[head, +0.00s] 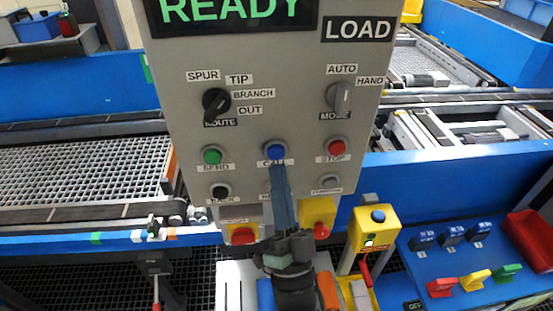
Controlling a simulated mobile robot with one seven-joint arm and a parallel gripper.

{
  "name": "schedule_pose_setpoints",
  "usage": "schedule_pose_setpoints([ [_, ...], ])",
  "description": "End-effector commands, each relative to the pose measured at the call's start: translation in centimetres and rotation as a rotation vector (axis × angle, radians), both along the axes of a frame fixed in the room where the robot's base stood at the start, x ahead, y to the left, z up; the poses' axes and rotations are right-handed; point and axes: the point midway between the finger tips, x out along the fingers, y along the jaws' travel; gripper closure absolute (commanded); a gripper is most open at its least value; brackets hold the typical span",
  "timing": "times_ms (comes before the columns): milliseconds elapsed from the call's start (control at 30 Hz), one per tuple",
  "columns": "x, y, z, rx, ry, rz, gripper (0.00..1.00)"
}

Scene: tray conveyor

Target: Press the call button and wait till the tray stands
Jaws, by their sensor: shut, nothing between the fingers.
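The blue call button (275,149) is on the grey control panel (240,130), between a green SEND button (212,155) and a red STOP button (337,146). My gripper (277,168) is shut and empty, its tip just below or at the call button. I cannot tell whether it touches. My gripper hides part of the CALL label and the lower middle of the panel. The display (232,14) at the panel's top reads READY in green. A LOAD sign (358,29) is beside it. I cannot make out a tray for certain.
Conveyor beds with mesh (85,172) and blue frames lie behind the panel on both sides. A yellow box with a blue button (376,228) stands lower right. Beside it is a blue bench with red, yellow and green handles (474,281) and a red bin (528,238).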

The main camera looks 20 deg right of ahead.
Motion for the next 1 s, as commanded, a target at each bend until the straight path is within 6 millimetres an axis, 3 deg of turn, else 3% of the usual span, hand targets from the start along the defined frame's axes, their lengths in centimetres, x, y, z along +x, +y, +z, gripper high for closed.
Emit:
schedule_pose_setpoints([
  [200, 0.89, -0.23, 0.00, 0.000, 0.000, 0.000, 1.00],
  [1000, 0.89, -0.24, 0.05, 0.000, 0.000, 0.000, 1.00],
])
